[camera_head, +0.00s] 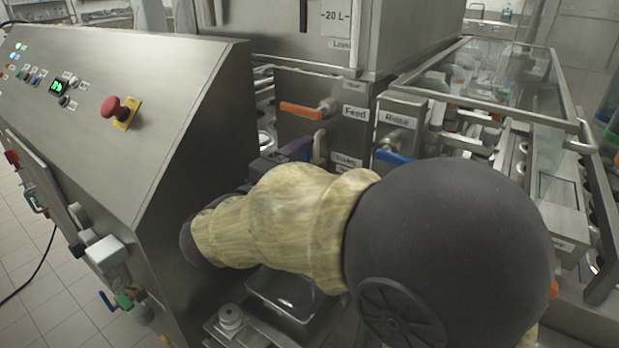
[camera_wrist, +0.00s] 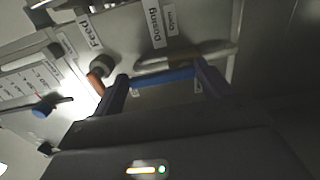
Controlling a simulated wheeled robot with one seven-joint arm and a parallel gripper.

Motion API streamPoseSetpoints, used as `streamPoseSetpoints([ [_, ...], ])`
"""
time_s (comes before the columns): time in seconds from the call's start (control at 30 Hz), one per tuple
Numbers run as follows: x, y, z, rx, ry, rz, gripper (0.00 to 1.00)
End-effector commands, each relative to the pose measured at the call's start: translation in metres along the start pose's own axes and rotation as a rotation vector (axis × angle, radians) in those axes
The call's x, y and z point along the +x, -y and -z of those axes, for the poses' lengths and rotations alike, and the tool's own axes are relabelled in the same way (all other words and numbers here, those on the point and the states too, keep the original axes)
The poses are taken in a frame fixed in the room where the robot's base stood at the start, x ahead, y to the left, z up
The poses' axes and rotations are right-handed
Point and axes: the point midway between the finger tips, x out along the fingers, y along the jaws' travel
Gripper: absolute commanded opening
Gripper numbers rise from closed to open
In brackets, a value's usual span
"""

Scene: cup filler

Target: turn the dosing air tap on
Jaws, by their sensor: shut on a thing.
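The dosing air tap has a blue lever (camera_wrist: 160,78), which shows in the wrist view below the "Dosing" label (camera_wrist: 155,27). My gripper (camera_wrist: 163,82) is shut on this lever, with one dark finger at each side of it. In the head view my own arm hides most of the tap and my gripper. A smaller label (camera_wrist: 171,19) beside "Dosing" is hard to read, and I cannot tell the lever's exact position.
The orange feed tap lever (camera_head: 302,110) and the blue rinse tap lever (camera_head: 395,157) are close by. A sloping control panel (camera_head: 75,90) with a red stop button (camera_head: 117,108) stands at left. A glass-covered conveyor (camera_head: 490,75) is at right. Room around my gripper is tight.

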Motion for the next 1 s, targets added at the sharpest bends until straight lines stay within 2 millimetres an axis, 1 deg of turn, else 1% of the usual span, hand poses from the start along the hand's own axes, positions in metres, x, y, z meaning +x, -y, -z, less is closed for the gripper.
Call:
streamPoseSetpoints([
  [0.03,-0.0022,0.0054,0.0004,0.002,-0.003,0.006,0.36],
  [0.5,-0.0036,0.004,0.001,0.016,-0.006,0.008,0.36],
  [0.53,-0.0036,0.004,0.0011,0.016,-0.007,0.007,0.83],
  [0.6,-0.0033,0.0035,0.0011,0.016,-0.006,0.006,0.97],
  [0.63,-0.0031,0.0032,0.001,0.016,-0.006,0.006,0.99],
  [0.87,-0.0022,0.0016,0.0006,0.017,-0.004,0.003,0.99],
  [1.0,-0.0065,0.0011,0.001,0.018,-0.006,0.002,0.99],
])
